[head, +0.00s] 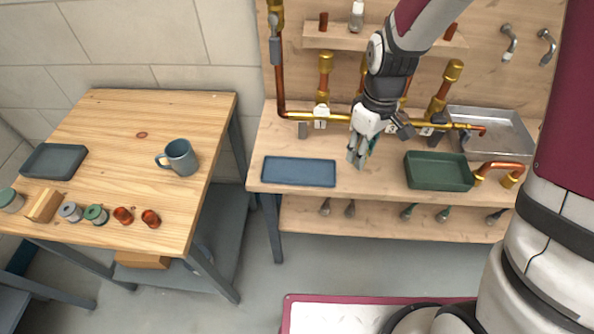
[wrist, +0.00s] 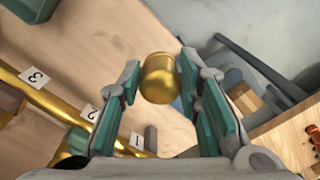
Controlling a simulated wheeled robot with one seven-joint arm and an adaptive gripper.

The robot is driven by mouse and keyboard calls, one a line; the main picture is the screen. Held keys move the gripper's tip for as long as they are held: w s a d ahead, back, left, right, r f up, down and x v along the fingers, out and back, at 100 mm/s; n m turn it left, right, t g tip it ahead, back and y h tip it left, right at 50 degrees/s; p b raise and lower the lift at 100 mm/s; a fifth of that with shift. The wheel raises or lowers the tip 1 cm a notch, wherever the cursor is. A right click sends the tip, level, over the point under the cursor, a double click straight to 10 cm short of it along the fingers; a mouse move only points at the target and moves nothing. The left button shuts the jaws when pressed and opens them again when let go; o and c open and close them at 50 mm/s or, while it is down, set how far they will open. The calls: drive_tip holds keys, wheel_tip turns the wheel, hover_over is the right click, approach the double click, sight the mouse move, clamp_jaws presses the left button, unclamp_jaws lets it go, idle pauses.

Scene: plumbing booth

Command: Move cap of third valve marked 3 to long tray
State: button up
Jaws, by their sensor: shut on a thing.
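My gripper (wrist: 160,85) is shut on a rounded brass cap (wrist: 159,78), which sits between the two green-padded fingers. In the head view my gripper (head: 358,160) is over the front of the workbench, between the two trays; the cap cannot be made out there. The long blue tray (head: 299,171) is to its left and looks empty. The label 3 (head: 426,131) is on the brass pipe to the right, and this label also shows in the wrist view (wrist: 34,77). The frames do not show which valve the cap came from.
A shorter green tray (head: 438,171) is right of my gripper. A metal basin (head: 492,135) is behind it. Upright pipes with brass tops (head: 326,64) stand along the back. A wooden table (head: 120,140) at left, across a gap, holds a mug (head: 180,157) and small parts.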

drive_tip(key=s+a+f+n+b, duration=0.2)
drive_tip(key=s+f+n+b, duration=0.3)
drive_tip(key=s+n, duration=0.1)
hover_over(300, 173)
drive_tip(key=shift+f, duration=0.8)
drive_tip(key=shift+f+p, duration=0.3)
drive_tip(key=shift+f, duration=1.4)
drive_tip(key=shift+f, duration=0.2)
drive_tip(key=o, duration=1.2)
drive_tip(key=shift+c, duration=0.2)
drive_tip(key=shift+r, duration=0.1)
wheel_tip(300, 173, up, 12)
